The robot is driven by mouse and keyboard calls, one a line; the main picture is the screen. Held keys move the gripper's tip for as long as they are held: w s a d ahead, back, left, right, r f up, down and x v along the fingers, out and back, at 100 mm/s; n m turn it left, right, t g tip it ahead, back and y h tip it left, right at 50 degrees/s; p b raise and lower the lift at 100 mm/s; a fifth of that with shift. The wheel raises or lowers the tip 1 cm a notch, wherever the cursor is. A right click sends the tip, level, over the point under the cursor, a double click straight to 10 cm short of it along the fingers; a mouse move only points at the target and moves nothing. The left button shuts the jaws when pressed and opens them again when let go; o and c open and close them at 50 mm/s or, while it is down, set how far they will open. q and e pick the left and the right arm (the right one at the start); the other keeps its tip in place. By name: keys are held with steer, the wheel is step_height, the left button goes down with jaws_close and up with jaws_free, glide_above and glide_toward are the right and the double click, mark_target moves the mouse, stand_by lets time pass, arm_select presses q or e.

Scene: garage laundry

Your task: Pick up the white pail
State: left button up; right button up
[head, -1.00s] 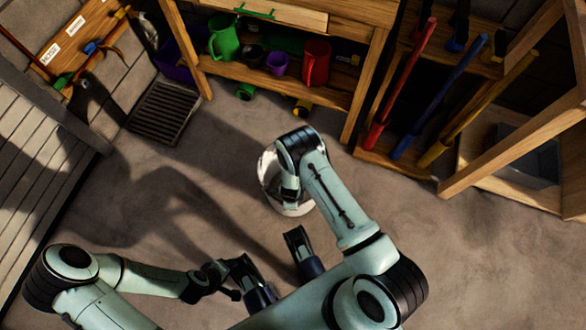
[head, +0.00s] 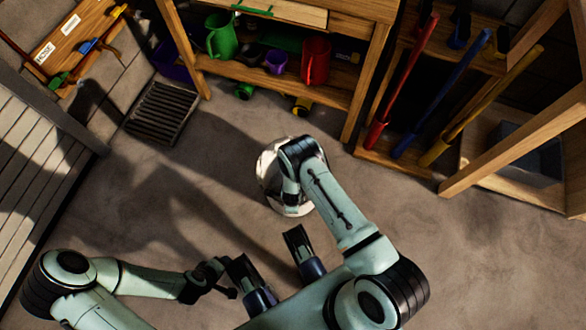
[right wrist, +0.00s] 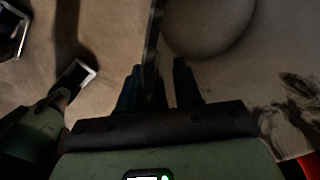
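The white pail (head: 268,182) stands on the floor in the middle of the head view, partly hidden by my right wrist. My right gripper (head: 290,196) points down at the pail's near side; its fingertips are hard to see there. In the right wrist view its two fingers (right wrist: 160,84) are apart. A thin dark upright edge, seemingly the pail's wall, runs between them, with a gap to the right finger. A round shape, likely the pail's bottom (right wrist: 208,22), lies beyond. My left gripper (head: 222,280) is low in the head view, away from the pail; its fingers are unclear.
A wooden shelf (head: 372,75) with a green jug (head: 221,36), a red jug (head: 316,62) and a purple cup (head: 275,62) stands behind. Red, blue and yellow long handles lean in a rack at right. A dark grate (head: 160,112) lies at left. Floor around the pail is clear.

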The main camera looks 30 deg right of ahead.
steer(key=shift+f, duration=0.15)
stand_by(0.3)
jaws_close()
stand_by(1.1)
